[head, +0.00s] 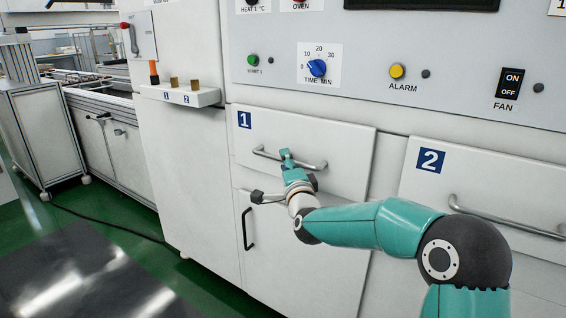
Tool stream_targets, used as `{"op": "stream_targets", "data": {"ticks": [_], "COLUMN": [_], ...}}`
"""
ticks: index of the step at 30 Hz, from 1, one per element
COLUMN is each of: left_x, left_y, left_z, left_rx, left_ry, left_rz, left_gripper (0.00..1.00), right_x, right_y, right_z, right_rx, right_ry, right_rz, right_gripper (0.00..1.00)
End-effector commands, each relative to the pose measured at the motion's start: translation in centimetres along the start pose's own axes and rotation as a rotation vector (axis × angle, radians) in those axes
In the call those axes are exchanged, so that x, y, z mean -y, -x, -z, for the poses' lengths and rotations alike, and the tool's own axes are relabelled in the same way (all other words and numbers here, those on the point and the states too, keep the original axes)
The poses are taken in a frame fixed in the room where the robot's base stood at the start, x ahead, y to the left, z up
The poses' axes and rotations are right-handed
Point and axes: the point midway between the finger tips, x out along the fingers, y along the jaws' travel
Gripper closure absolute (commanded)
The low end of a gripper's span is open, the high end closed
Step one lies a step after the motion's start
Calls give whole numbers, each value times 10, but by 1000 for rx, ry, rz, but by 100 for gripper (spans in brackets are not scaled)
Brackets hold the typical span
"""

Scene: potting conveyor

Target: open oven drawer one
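Oven drawer one (335,143) is a white front with a blue "1" label at its upper left, and it looks shut. Its grey bar handle (316,166) runs across the front. The gripper's body hides part of the drawer's lower edge. My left gripper is not in view.
Drawer two (485,180), with its own bar handle (500,217), is at the right. A lower door with a black handle (248,229) is below drawer one. The control panel (370,90) is above. A small shelf (180,95) juts out at the left.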

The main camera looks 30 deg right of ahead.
Motion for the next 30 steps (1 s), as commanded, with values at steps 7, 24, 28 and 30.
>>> {"op": "stream_targets", "data": {"ticks": [7, 24, 28, 30], "left_x": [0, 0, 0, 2], "left_y": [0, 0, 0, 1], "left_z": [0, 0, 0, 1], "left_rx": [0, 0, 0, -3], "left_ry": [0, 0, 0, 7], "left_rz": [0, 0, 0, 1], "left_gripper": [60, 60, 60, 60], "right_x": [0, 0, -1, 2], "right_y": [-11, -11, -11, -5], "right_z": [0, -1, -1, -14], "right_rx": [0, 1, 1, 7], "right_ry": [0, 0, 0, -2], "right_rz": [0, -1, -1, -2], "right_gripper": [61, 100, 100, 100]}}
